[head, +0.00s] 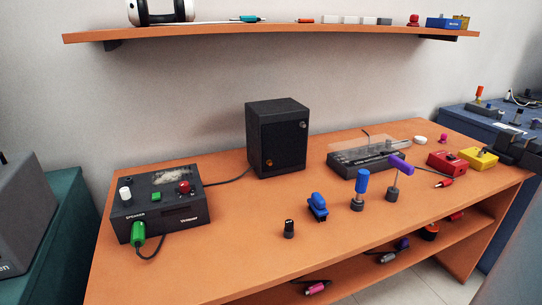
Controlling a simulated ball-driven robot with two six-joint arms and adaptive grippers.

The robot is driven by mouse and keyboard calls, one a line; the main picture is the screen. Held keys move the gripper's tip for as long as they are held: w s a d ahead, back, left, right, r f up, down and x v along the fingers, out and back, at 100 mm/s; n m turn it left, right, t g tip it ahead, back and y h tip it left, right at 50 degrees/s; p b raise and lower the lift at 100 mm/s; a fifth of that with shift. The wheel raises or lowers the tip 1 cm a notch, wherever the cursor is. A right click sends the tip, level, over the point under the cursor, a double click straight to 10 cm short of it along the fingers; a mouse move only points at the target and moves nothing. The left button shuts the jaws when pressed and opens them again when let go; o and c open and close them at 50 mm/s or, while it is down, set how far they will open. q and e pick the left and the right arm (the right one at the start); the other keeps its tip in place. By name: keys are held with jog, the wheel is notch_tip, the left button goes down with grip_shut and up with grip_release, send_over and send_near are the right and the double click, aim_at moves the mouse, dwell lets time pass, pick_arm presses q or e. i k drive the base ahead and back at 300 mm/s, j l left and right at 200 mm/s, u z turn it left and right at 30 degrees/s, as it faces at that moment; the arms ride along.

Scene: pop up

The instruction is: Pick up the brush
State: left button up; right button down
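No object is clearly a brush at this size. A blue-topped piece with a dark underside (317,206) lies on the orange table and may be the brush. To its right stand a blue-handled tool (361,187) and a purple-handled tool (397,174), each upright on a dark round foot. A short black knob-like piece (289,229) stands to its front left. A thin item with a teal end (250,18) lies on the shelf. Neither gripper can be made out.
The orange table (240,260) holds a black control box (160,218), a black speaker (277,138), a clear-lidded device (366,158), and red (445,162) and yellow (479,158) boxes. Dark blocky shapes (516,150), unclear, are at the right edge. A shelf (270,35) hangs above.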

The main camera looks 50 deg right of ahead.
aim_at(317, 203)
jog(key=z, duration=1.95)
